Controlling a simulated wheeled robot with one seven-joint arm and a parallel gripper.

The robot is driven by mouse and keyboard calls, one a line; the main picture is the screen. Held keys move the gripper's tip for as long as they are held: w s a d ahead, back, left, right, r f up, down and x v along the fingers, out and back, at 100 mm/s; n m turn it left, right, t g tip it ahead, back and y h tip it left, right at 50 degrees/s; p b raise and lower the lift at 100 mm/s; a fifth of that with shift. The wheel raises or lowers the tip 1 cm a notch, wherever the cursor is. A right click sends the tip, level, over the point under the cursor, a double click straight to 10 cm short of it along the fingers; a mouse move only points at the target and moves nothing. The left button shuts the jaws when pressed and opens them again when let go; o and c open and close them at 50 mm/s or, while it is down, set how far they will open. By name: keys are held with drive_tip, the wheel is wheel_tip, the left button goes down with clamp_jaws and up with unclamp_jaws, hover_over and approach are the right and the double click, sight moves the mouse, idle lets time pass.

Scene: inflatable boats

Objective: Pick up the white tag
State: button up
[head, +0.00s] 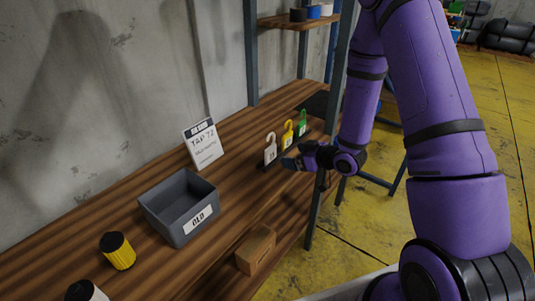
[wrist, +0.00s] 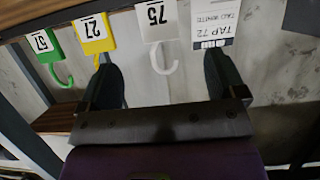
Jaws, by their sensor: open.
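The white tag (head: 270,151) stands on the wooden bench, nearest of a row of three hooked tags in the head view. In the wrist view the white tag (wrist: 157,22) appears upside down, marked 75, with its curved hook toward me. My gripper (head: 288,161) is just right of the white tag in the head view. In the wrist view my gripper (wrist: 158,60) is open, and the hook shows between its two fingers. No contact can be made out.
A yellow tag (head: 287,134) marked 27 and a green tag (head: 302,123) marked 57 stand beside it. A sign (head: 203,144) reading TAP 72 stands near the wall. A grey bin (head: 197,218) labelled OLD, a cardboard box (head: 256,248) and a yellow-black item (head: 118,251) are on the bench.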

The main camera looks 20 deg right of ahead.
sight(272, 151)
drive_tip(key=x, duration=1)
drive_tip(key=shift+w+r, duration=0.1)
drive_tip(key=shift+r, duration=0.05)
drive_tip(key=c, duration=1.1)
drive_tip(key=shift+r, duration=0.1)
